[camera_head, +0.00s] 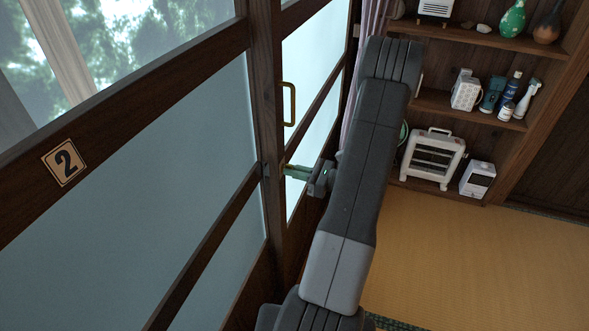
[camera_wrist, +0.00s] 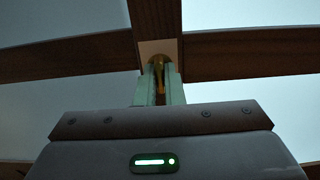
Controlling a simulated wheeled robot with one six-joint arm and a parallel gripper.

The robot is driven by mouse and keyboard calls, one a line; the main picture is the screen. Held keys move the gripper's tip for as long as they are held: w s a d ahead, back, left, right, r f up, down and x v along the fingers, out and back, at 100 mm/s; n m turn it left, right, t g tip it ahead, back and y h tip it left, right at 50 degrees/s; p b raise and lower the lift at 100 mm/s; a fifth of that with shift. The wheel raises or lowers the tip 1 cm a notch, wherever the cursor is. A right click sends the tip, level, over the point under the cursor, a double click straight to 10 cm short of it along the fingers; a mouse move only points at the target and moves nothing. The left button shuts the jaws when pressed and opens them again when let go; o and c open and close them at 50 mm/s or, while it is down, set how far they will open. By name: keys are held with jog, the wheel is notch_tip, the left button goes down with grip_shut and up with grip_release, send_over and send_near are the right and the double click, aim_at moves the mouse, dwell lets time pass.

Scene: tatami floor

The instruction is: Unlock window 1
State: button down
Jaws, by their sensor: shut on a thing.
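My gripper (camera_head: 288,170) reaches left to the dark wooden window post (camera_head: 267,120). In the wrist view its two pale green fingers (camera_wrist: 160,72) are shut on a small brass-coloured lock piece (camera_wrist: 159,61), mostly hidden between them. The piece sits where wooden window bars (camera_wrist: 230,52) cross. The nearer window panel bears a plate with the number 2 (camera_head: 66,162). The panel beyond the post (camera_head: 320,55) shows no number, as my arm covers part of it. How far the lock piece is turned cannot be told.
A brass pull handle (camera_head: 289,103) stands on the frame just above my gripper. A shelf (camera_head: 470,112) with bottles, a white heater (camera_head: 432,160) and other goods stands at the back right. A pale curtain (camera_head: 369,30) hangs beside my arm. Tatami floor (camera_head: 470,265) is clear at right.

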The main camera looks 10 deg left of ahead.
dwell(0.3)
jog(key=c, duration=1.5)
grip_release()
jog(key=shift+c, duration=0.2)
jog(key=shift+d, duration=0.1)
jog(key=s+d+b, duration=0.1)
jog(key=s+d, duration=0.1)
jog(key=d, duration=1.1)
jog(key=shift+s+d, duration=0.2)
jog(key=shift+s, duration=0.1)
jog(key=shift+a, duration=0.1)
jog(key=w+a, duration=0.2)
jog(key=a, duration=1.1)
jog(key=shift+w+a+p, duration=0.2)
jog(key=shift+w+p, duration=0.1)
jog(key=shift+p, duration=0.15)
